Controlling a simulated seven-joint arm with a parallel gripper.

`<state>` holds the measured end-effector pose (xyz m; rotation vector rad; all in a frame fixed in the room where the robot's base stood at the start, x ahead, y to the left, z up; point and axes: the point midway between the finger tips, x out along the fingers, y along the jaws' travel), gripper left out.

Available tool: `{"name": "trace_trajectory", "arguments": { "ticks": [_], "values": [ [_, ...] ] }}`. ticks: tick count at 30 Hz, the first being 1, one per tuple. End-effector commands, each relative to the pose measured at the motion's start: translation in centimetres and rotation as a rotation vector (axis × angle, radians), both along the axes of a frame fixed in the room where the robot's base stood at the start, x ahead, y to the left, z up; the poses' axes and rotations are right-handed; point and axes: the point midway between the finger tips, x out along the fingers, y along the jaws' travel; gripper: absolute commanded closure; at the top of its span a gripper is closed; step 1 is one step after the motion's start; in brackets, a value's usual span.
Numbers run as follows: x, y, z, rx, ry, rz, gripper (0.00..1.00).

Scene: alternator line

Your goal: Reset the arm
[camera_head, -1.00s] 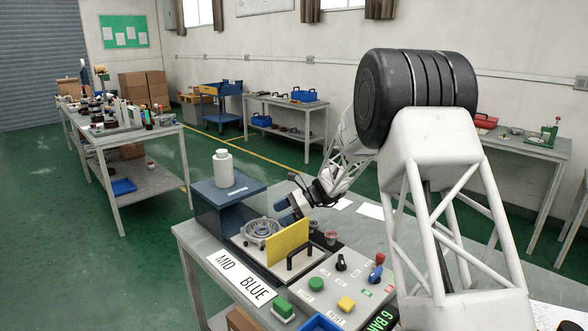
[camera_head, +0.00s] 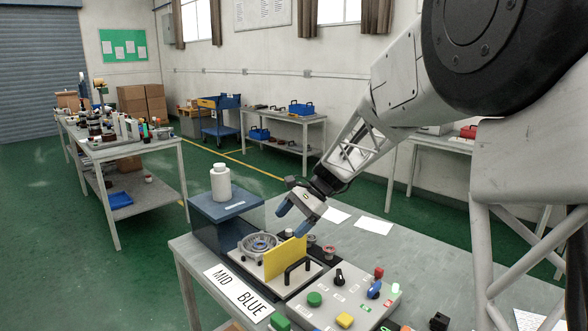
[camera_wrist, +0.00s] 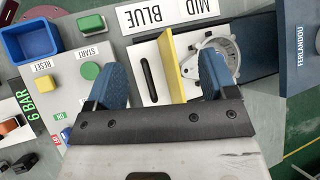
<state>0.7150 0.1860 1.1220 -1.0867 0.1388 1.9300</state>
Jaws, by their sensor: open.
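My gripper (camera_head: 292,217) is open and empty in the head view, with blue fingers pointing down above the back of the fixture. In the wrist view its two blue fingers (camera_wrist: 160,82) stand wide apart, with the yellow plate (camera_wrist: 172,66) and the black handle (camera_wrist: 148,80) showing between them. The yellow plate also shows upright in the head view (camera_head: 284,259), beside a round metal housing (camera_head: 259,246). The housing (camera_wrist: 228,55) is partly hidden by a finger in the wrist view.
A control panel (camera_head: 328,312) with green, yellow, red and blue controls lies in front. A blue block (camera_head: 232,206) bears a white bottle (camera_head: 221,183). A blue bin (camera_wrist: 32,40) sits by the panel. Papers (camera_head: 374,227) lie on the bench behind. Other benches stand farther off.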

Motion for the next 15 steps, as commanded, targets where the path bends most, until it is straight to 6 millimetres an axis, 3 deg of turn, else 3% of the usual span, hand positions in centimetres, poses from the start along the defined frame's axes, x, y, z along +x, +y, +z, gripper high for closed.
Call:
{"name": "trace_trajectory", "arguments": {
  "ticks": [15],
  "values": [
    [-11.3, -6.0, 3.7, -0.171, -0.226, 0.150, 0.22]
  ]
}}
